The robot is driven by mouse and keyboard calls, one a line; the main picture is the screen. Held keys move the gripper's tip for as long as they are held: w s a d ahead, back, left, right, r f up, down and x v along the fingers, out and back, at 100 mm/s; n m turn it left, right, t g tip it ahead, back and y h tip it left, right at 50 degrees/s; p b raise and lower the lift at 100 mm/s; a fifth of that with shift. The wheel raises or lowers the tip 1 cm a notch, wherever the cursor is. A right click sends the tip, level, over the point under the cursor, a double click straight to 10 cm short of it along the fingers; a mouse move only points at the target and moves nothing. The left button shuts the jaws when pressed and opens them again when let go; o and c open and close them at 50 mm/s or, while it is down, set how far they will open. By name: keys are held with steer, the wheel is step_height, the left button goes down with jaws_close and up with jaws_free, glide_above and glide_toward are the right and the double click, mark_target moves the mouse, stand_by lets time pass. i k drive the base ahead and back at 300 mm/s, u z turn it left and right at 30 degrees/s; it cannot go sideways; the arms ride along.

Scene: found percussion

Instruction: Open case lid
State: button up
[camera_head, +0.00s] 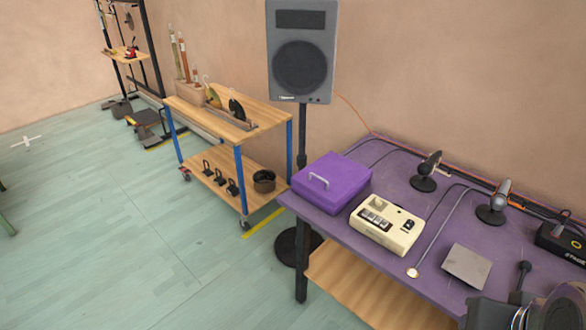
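The purple case (333,182) sits at the left end of the purple table (431,204). Its lid (337,171) is down and looks closed. A pale bar handle (318,180) stands up near the lid's front left edge. The inside of the case is hidden. My gripper cannot be made out. A dark grey rounded part at the bottom right corner may belong to my arm, well to the right of the case.
A cream box with knobs (387,224) stands just right of the case. Two microphones (428,166) (496,194), a grey plate (467,266) and a black box (561,242) are farther right. A tall speaker (301,55) stands behind. Open floor (120,220) lies left.

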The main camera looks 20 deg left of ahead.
mark_target(331, 178)
steer(key=u, duration=0.65)
steer(key=i, duration=1.1)
steer(key=u, duration=0.5)
